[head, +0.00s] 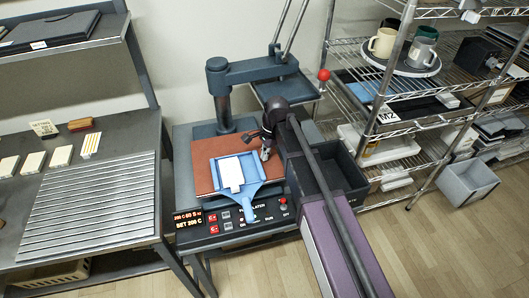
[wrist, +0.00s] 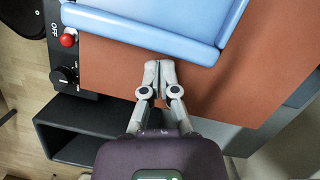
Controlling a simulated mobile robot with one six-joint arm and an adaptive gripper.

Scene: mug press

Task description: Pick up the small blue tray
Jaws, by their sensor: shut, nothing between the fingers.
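The small blue tray (head: 253,172) lies on the reddish-brown pad (head: 204,152) of the press. It has a handle toward the control panel and a white card (head: 231,174) on it. The tray's edge also fills the top of the wrist view (wrist: 140,38). My gripper (head: 265,154) is at the right side of the tray. In the wrist view my gripper (wrist: 159,65) is shut and empty, with its fingertips close to the tray's rim. I cannot tell whether they touch it.
The press column (head: 221,98) and its arm stand behind the pad. The control panel (head: 235,224) with buttons is in front. A dark open bin (head: 340,172) sits to the right. A wire shelf with mugs (head: 382,42) is farther right, and a steel bench (head: 92,208) is left.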

